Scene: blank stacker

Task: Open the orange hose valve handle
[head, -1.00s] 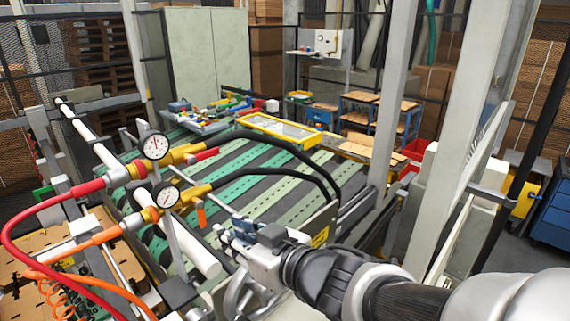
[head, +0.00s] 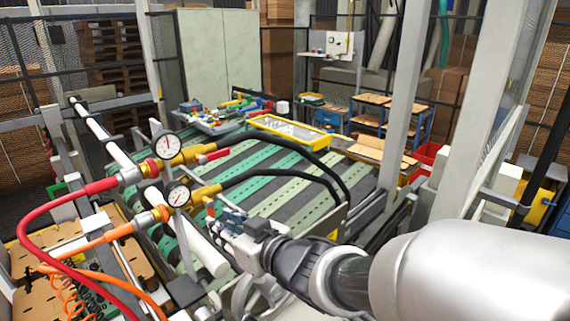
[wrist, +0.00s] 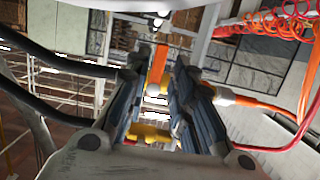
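The orange valve handle (head: 210,206) is a small flat strip on the yellow fitting (head: 205,191) of the lower hose line, the one with the orange hose (head: 95,241). My gripper (head: 217,222) is right beside the handle in the head view and partly hides it. In the wrist view the orange handle (wrist: 158,66) shows upright in the gap between the fingertips of my gripper (wrist: 160,78). The fingers are apart, with visible space around the handle. I cannot tell whether either finger touches it. A yellow fitting (wrist: 150,132) shows lower between the fingers.
Pressure gauges (head: 167,144) stand close left of the fittings. A red handle (head: 214,155) sits on the upper line with the red hose (head: 29,215). Black hoses (head: 285,176) arch over the green-striped conveyor (head: 262,201). A white roller (head: 203,250) lies below my gripper.

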